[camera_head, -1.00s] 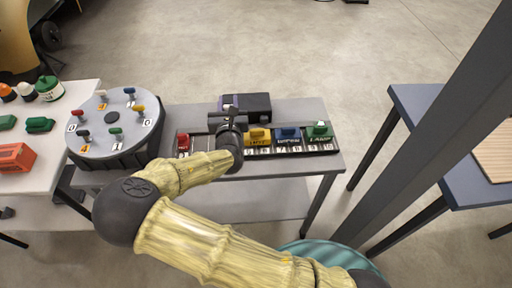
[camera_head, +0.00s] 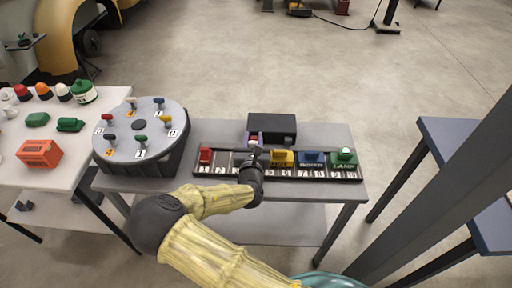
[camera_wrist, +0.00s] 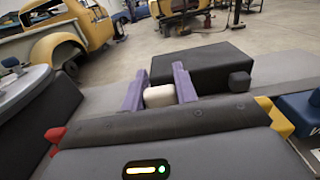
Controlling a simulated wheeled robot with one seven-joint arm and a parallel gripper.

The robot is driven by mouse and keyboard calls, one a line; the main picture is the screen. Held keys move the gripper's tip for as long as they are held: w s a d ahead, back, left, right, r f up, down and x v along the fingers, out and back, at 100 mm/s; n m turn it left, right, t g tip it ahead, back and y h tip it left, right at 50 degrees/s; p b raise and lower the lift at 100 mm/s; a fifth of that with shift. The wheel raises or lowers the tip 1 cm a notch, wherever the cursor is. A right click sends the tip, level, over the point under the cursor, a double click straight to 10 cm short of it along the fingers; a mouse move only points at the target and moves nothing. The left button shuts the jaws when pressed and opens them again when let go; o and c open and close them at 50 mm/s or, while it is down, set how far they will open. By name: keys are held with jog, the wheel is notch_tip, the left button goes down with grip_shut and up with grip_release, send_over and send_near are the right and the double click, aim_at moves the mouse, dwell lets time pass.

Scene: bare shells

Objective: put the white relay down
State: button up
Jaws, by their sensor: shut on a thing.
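My gripper (camera_wrist: 159,90) has purple fingers and is shut on the white relay (camera_wrist: 159,96), a small pale block with rounded edges. In the head view my gripper (camera_head: 254,143) is over the dark rail (camera_head: 225,174), near its empty slots between the red block and the yellow block. The relay is mostly hidden there by the gripper and wrist. I cannot tell how high the relay is above the rail. A black box (camera_head: 285,125) stands just behind the rail; it also shows beyond the fingers in the wrist view (camera_wrist: 205,68).
The rail holds a red block (camera_head: 205,156), a yellow block (camera_head: 281,159), a blue block (camera_head: 311,160) and a green block (camera_head: 344,157). A round grey turntable (camera_head: 150,148) with coloured pegs stands left. A white table (camera_head: 75,165) is further left. A grey post (camera_head: 440,170) rises right.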

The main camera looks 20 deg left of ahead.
jog(key=shift+d+f, duration=0.1)
jog(key=shift+f, duration=1.7)
jog(key=shift+f, duration=0.15)
jog(key=o, duration=1)
jog(key=b+v, duration=0.1)
jog(key=v, duration=1.1)
jog(key=shift+b, duration=0.3)
